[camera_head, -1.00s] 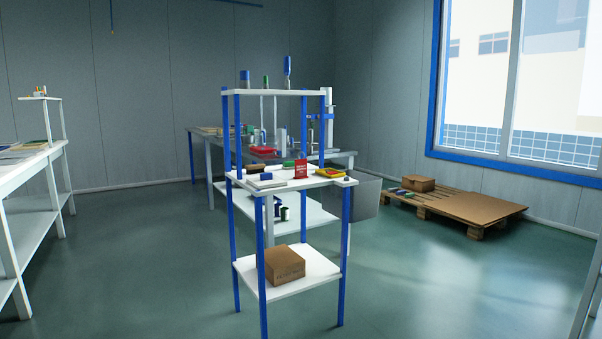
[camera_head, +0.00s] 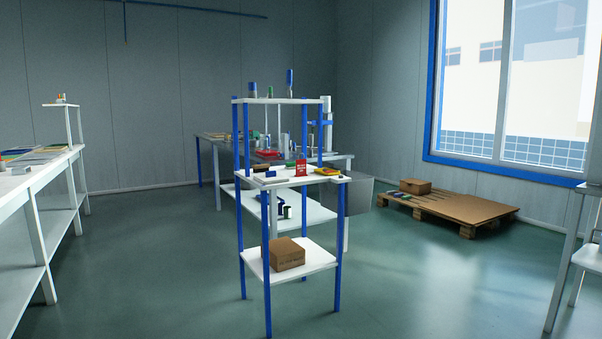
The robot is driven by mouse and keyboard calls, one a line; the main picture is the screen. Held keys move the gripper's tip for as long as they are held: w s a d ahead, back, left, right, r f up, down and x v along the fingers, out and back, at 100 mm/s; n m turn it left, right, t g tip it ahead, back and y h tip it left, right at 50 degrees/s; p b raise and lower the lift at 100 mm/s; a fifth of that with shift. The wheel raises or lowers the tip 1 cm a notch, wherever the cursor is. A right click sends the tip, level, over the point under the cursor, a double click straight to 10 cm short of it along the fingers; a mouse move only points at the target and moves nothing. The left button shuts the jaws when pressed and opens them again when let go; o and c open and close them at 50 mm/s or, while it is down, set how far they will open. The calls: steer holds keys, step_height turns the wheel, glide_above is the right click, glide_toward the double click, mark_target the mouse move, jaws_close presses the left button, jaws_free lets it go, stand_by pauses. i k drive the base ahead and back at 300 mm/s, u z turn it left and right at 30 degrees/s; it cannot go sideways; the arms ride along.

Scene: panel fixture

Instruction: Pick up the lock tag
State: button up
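A small red tag with faint white lettering (camera_head: 301,168) stands upright on the middle shelf of the blue-and-white rack (camera_head: 310,179), and it looks like the lock tag. Its lettering is too small to read. A blue item (camera_head: 283,169) is to its left and a yellow-edged tray (camera_head: 328,171) to its right. My gripper is not in view.
A cardboard box (camera_head: 287,253) sits on the rack's bottom shelf. A long workbench (camera_head: 333,160) stands behind the rack. White benches flank the left (camera_head: 40,182) and right (camera_head: 590,256). A pallet (camera_head: 470,228) lies by the window. The floor in between is clear.

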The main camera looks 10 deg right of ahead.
mark_target(300, 163)
steer(key=u, duration=0.55)
steer(key=i, duration=2.4)
steer(key=z, duration=1.3)
steer(key=i, duration=0.75)
steer(key=z, duration=0.7)
